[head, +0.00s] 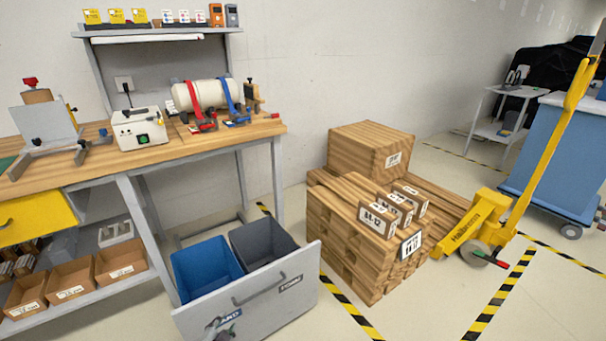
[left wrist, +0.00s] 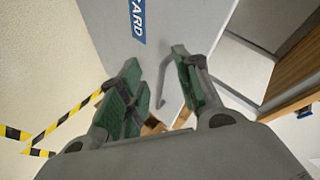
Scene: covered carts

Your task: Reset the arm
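My left gripper (head: 221,328) shows at the bottom of the head view, in front of the lower left part of a grey drawer front. In the left wrist view my left gripper (left wrist: 157,66) has its two green-padded fingers apart, with nothing held. The drawer front (head: 255,301) is pulled out from under the bench, and its curved handle (head: 260,291) is on its face. In the left wrist view the handle (left wrist: 163,82) appears between the fingers; I cannot tell whether they touch it. My right gripper is in neither view.
A blue bin (head: 205,268) and a dark grey bin (head: 262,243) sit behind the drawer front. The workbench (head: 150,157) is at left. Stacked wooden crates (head: 362,238) and a yellow pallet truck (head: 480,228) stand at right. Floor is open in front of them.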

